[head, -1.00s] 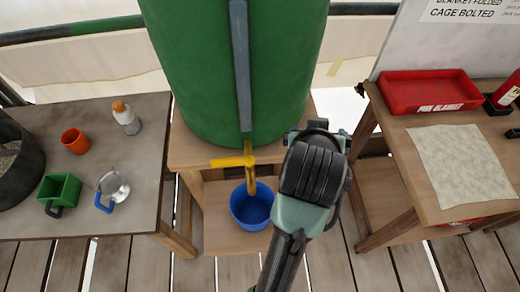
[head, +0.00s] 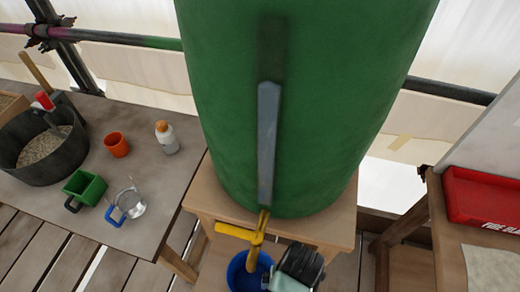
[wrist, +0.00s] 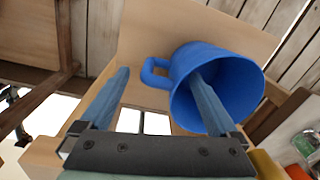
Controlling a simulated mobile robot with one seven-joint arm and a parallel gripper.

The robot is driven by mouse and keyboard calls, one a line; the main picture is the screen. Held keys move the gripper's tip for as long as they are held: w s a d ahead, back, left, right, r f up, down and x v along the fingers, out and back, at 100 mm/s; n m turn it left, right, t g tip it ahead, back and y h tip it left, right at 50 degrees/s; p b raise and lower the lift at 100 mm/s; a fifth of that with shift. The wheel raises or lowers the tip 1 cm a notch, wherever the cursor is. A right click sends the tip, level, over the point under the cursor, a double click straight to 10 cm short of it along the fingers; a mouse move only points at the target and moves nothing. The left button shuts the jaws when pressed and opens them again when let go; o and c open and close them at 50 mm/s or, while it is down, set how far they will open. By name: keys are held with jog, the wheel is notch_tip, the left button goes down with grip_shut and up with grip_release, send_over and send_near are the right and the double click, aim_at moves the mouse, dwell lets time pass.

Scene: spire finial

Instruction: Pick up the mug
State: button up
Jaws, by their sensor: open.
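A blue mug (wrist: 233,75) with a loop handle lies across the wrist view, its mouth facing the camera. In the head view the blue mug (head: 238,276) stands below a yellow tap (head: 240,234), partly cut off by the frame edge. My gripper (wrist: 158,74) is open. Its left finger is outside the mug, left of the handle; its right finger overlaps the mug's mouth and seems to reach inside. The handle shows between the fingers. I cannot tell whether either finger touches the mug. In the head view my fingertips are hidden.
A large green barrel (head: 300,100) stands on a wooden stand (head: 200,195) above the mug. The left table (head: 120,228) holds an orange cup (head: 116,144), a white bottle (head: 166,138), a green square cup (head: 86,187) and a black tub (head: 40,150).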

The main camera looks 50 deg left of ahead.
jog(key=f, duration=0.6)
jog(key=shift+s+a+f, duration=0.1)
jog(key=shift+a+f, duration=0.1)
jog(key=shift+f, duration=0.1)
grip_shut()
